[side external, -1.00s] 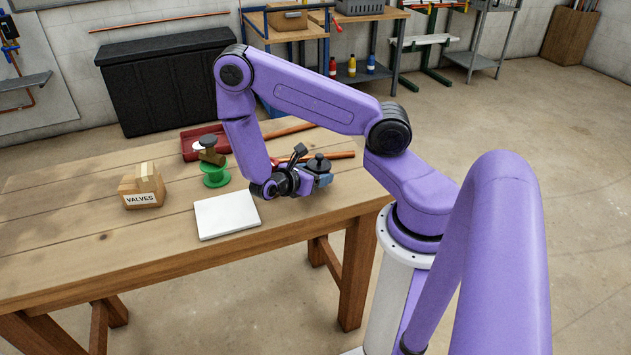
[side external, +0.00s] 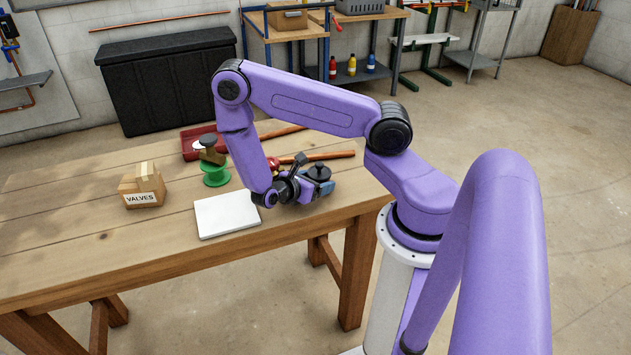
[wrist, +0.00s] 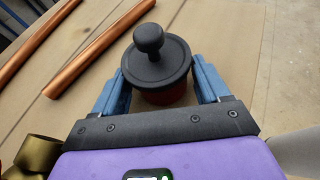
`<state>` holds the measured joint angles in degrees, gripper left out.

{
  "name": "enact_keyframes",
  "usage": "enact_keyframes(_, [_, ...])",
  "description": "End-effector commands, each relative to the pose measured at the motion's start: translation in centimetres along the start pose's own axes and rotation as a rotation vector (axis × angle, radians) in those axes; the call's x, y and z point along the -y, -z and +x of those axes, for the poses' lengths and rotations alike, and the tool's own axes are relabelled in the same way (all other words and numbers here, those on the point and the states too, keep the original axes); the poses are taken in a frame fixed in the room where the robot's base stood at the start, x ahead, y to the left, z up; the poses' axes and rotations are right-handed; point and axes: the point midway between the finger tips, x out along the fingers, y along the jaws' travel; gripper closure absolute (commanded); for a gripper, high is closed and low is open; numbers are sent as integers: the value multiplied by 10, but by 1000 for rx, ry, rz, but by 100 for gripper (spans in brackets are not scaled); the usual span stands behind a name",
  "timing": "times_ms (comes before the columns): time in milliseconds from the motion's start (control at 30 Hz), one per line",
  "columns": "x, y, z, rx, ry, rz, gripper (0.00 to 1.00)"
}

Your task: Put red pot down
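The red pot (wrist: 168,97) shows in the wrist view between the blue fingers of my gripper (wrist: 160,82). It has a black lid (wrist: 158,62) with a round knob, and its red body is mostly hidden under the lid. In the side view the black lid (side external: 319,174) shows above my gripper (side external: 322,188), near the table's right edge. My gripper is shut on the pot, which looks upright. I cannot tell whether the pot's base touches the table.
On the wooden table (side external: 100,235) are a white board (side external: 226,214), a green spool (side external: 214,172), a VALVES box (side external: 141,188) and a red tray (side external: 190,148). Copper pipes (side external: 325,156) lie behind the gripper. Brass parts (wrist: 38,151) show lower left in the wrist view.

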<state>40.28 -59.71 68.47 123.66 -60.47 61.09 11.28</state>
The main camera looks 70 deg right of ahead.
Motion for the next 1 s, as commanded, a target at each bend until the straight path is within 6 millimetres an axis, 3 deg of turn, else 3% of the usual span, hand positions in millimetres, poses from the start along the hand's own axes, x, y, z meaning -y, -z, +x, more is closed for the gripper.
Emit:
enact_keyframes(167, [-1, -3, -8, 0, -4, 0, 25])
enact_keyframes(700, [-1, -2, -104, -1, -4, 2, 25])
enact_keyframes(1000, [1, -5, -126, -20, -2, 14, 25])
